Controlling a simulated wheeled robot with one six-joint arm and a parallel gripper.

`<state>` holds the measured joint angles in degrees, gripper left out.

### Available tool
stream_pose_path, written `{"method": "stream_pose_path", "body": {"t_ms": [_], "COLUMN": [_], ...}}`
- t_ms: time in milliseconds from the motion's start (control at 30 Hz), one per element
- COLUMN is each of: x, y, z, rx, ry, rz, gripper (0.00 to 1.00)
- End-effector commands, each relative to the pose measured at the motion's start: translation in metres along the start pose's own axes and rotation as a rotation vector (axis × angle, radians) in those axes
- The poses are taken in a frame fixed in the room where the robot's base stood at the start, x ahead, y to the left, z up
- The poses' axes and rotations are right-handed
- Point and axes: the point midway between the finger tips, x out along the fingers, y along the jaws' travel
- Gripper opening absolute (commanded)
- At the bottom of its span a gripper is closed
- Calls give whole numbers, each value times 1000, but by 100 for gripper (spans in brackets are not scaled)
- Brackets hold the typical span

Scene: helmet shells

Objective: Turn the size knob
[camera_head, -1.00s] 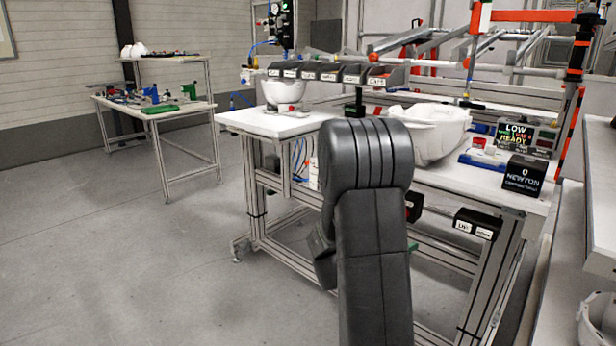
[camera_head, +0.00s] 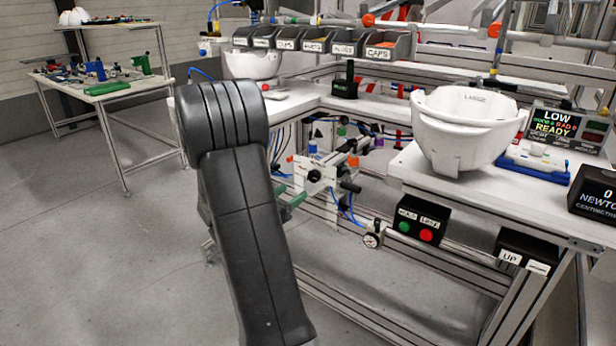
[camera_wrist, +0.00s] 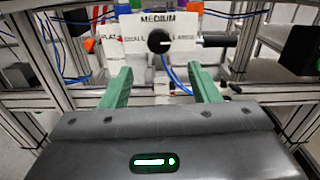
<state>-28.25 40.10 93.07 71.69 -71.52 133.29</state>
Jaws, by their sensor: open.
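The size knob (camera_wrist: 159,41) is a round black dial on a white plate (camera_wrist: 185,41) in the wrist view. The plate reads MEDIUM above the knob, with smaller labels to the left and right. A light mark shows on the knob's face; its exact direction is hard to read. My gripper (camera_wrist: 160,70) is open, its two green fingers spread left and right below the knob in the picture. Nothing is between them, and the knob appears ahead of the fingertips, apart from them. In the head view, the white plate (camera_head: 323,168) shows under the bench, just right of my green fingers.
A white helmet shell (camera_head: 462,140) marked LARGE stands on the bench above. A button box (camera_head: 421,222) with green and red buttons hangs on the bench front, beside a gauge (camera_head: 373,238). Bench frame posts and blue hoses surround the knob. Open floor lies left.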

Motion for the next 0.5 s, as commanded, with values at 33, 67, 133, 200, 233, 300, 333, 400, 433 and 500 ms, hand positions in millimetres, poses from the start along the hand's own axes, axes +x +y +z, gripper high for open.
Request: {"method": "stream_pose_path", "body": {"t_ms": [33, 67, 133, 200, 233, 300, 333, 400, 433, 500], "x": [12, 20, 35, 50, 56, 68, 73, 83, 87, 93], "y": [-2, -2, -2, -2, -2, -1, -2, -1, -1, -1], "z": [0, 1, 0, 0, 1, 0, 0, 0, 0, 0], "rx": [1, 1, 0, 0, 0, 0, 0, 0, 0, 1], "ry": [1, 0, 1, 0, 0, 1, 1, 0, 0, 0], "rz": [-5, -6, -5, -4, -4, -3, -3, -2, -2, -1], "gripper": [55, 55, 55, 55, 55, 55, 55, 55, 55, 55]}}
